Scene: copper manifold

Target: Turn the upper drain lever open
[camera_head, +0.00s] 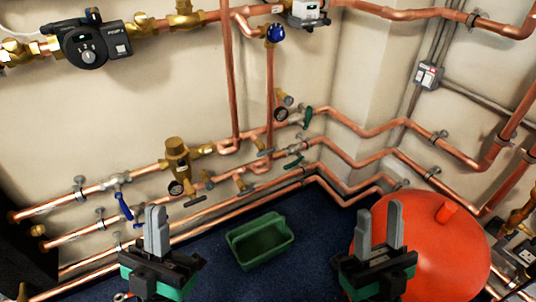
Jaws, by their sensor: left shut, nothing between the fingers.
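Copper pipes run along the wall in several rows. A green lever (307,117) sits on the upper pipe near the corner, and a second green lever (293,161) sits on the pipe below it. Small brass fittings with handles (245,187) hang at the lower pipes; I cannot tell for certain which handle is the upper drain lever. My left gripper (156,210) is shut and empty, in front of the lower left pipes, near a blue lever (124,206). My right gripper (380,210) is open and empty, in front of the red tank. Neither gripper visibly touches a lever.
A green tub (260,242) stands on the dark blue floor between the grippers. A round red tank (440,255) fills the lower right. A black pump (86,45) is at the upper left, and a blue-handled valve (276,34) is at the top.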

